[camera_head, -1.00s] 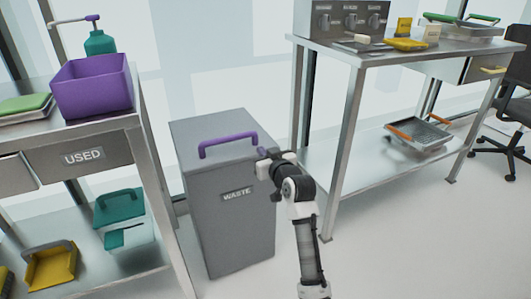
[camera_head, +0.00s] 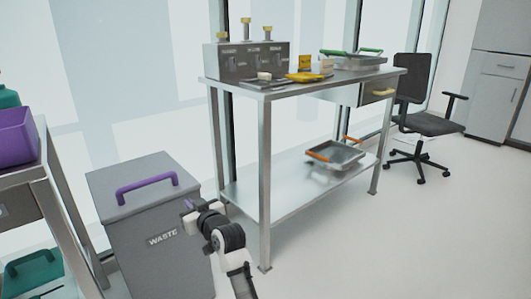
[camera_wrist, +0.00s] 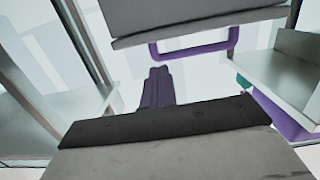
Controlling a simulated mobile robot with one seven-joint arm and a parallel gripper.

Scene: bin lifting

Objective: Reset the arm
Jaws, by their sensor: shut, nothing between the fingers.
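My gripper (camera_head: 188,206) is in front of the right side of the grey waste bin (camera_head: 155,262), near its top edge. Its fingers are together in the wrist view (camera_wrist: 158,75), with nothing between them. My arm is extended forward and bent. The bin's lid is down, and its purple handle (camera_head: 144,188) is on top. The handle also shows in the wrist view (camera_wrist: 195,50), apart from the fingers.
A steel table (camera_head: 290,88) stands right of the bin, with a control box (camera_head: 246,60) on top and a tray (camera_head: 338,155) on its lower shelf. At left is another table with a purple container (camera_head: 15,137). An office chair (camera_head: 425,120) stands at right. Floor at front right is clear.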

